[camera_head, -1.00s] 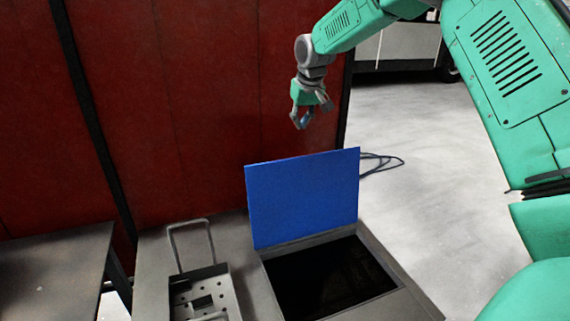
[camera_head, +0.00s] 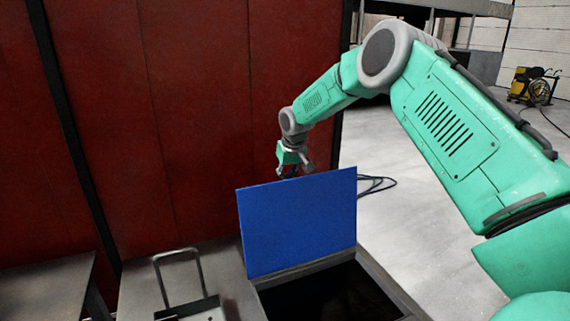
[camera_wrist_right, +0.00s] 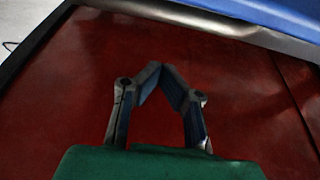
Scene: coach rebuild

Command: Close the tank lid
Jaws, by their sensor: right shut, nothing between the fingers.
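The blue tank lid (camera_head: 298,222) stands upright, open, at the back edge of the dark tank opening (camera_head: 330,296). My right gripper (camera_head: 292,170) is just behind the lid's top edge in the head view, and the lid partly hides its fingertips. I cannot tell whether it touches the lid. In the right wrist view the right gripper (camera_wrist_right: 163,80) has its fingertips together with nothing between them. A blue surface, likely the lid (camera_wrist_right: 270,12), shows at that view's top right. My left gripper is not in view.
A red wall (camera_head: 190,130) rises behind the tank. A perforated metal tray with an upright wire handle (camera_head: 179,257) sits left of the opening. Open floor (camera_head: 420,220) spreads to the right.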

